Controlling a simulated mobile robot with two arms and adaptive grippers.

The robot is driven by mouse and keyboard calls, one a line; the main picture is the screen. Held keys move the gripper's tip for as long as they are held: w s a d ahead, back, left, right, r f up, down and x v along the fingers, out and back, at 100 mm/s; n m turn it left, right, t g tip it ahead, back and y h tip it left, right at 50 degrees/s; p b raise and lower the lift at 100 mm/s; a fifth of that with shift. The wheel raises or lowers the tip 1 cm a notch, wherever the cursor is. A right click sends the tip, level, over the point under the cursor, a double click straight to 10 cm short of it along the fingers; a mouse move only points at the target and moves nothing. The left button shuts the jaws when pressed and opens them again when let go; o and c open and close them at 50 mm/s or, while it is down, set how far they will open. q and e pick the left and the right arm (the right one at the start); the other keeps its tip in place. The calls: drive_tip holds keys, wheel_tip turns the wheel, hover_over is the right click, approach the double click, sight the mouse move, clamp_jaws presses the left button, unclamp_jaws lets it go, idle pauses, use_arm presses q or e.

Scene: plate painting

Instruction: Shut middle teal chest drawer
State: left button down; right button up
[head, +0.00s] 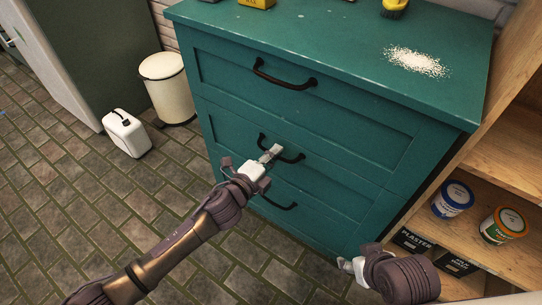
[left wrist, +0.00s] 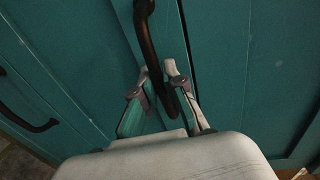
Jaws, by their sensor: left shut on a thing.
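The teal chest (head: 440,105) has three drawers, one above the other. The middle drawer (head: 345,168) has a dark curved handle (head: 294,159), and its front looks about level with the fronts above and below. My left gripper (head: 272,154) is at this handle. In the left wrist view, the handle (left wrist: 146,38) runs down between the pale fingers of the left gripper (left wrist: 158,72), which are shut on it. My right gripper (head: 350,265) is low at the chest's right front corner, apart from the handles; its fingers are too small to read.
A cream bin (head: 166,88) and a white case (head: 126,134) stand on the brick floor left of the chest. White powder (head: 415,62) lies on the chest top. A wooden shelf (head: 480,255) with tubs and boxes is close on the right. The floor in front is clear.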

use_arm(q)
drive_tip(key=shift+r, duration=0.1)
drive_tip(key=c, duration=1.2)
unclamp_jaws()
drive_tip(key=shift+w+d, duration=0.1)
drive_tip(key=shift+w, duration=0.05)
drive_tip(key=v, duration=1.2)
